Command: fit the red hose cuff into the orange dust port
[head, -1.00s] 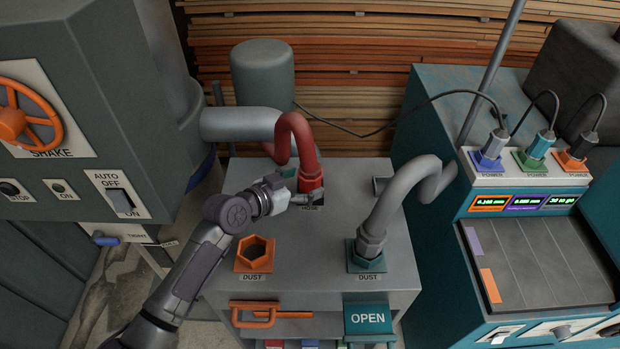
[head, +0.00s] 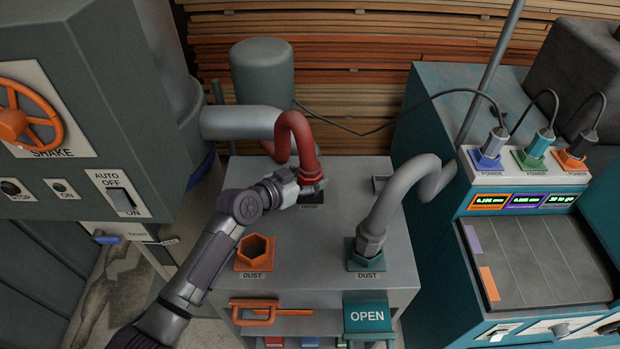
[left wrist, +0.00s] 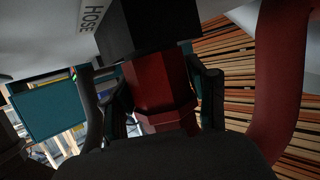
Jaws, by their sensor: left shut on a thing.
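The red hose cuff (head: 311,172) ends a curved red hose (head: 293,127) and stands upright at the black holder (head: 312,197) marked HOSE on the grey cabinet top. My left gripper (head: 308,188) is shut on the cuff from the front. In the left wrist view my fingers (left wrist: 160,85) lie on both sides of the red cuff (left wrist: 162,98), whose end meets the black block (left wrist: 150,30). I cannot tell whether the cuff is still seated in it. The orange dust port (head: 254,252), a six-sided open socket labelled DUST, is empty in front and to the left.
A grey hose (head: 398,198) sits in a teal port (head: 366,262) right of the orange one. A small grey bracket (head: 381,185) stands behind it. An orange handle (head: 254,312) and a teal OPEN flap (head: 367,317) are on the cabinet front. The middle top is clear.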

